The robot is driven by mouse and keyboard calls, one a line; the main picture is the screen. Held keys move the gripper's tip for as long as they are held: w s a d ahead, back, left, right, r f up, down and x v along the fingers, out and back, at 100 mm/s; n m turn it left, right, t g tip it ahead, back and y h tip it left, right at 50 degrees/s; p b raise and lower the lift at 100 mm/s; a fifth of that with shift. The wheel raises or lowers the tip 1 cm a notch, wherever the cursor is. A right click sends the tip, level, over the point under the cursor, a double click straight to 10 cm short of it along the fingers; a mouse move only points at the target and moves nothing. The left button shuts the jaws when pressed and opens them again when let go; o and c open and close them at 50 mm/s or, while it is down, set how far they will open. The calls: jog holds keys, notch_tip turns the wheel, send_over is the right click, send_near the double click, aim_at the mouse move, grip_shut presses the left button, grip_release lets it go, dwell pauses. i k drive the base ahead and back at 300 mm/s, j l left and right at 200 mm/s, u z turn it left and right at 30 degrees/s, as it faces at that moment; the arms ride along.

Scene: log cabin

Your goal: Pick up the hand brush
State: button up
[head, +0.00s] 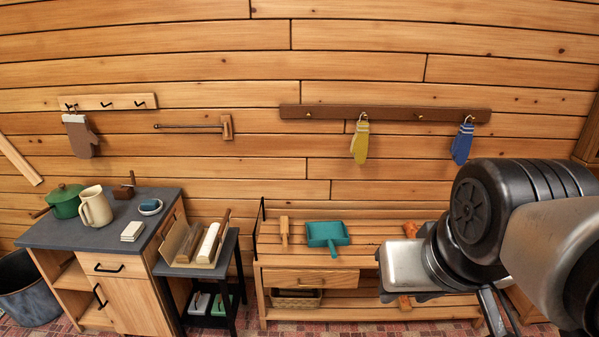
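A small tan wooden tool (284,231), which looks like the hand brush, lies on the slatted top of the wooden bench (350,262). Its wider part is at the back and a narrow handle points to the front; its bristles cannot be made out. A teal dustpan (327,234) lies just right of it, apart from it. My gripper (499,312) is at the lower right, well right of the brush and not touching it. Only dark finger-like parts show, cut off by the bottom edge, so its opening is unclear.
A dark-topped cabinet (100,238) carries a green pot and a jug. Mitts hang from a wall rail (390,113).

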aim_at(283, 220)
jog(key=i+j+z, duration=0.4)
jog(key=i+j, duration=1.3)
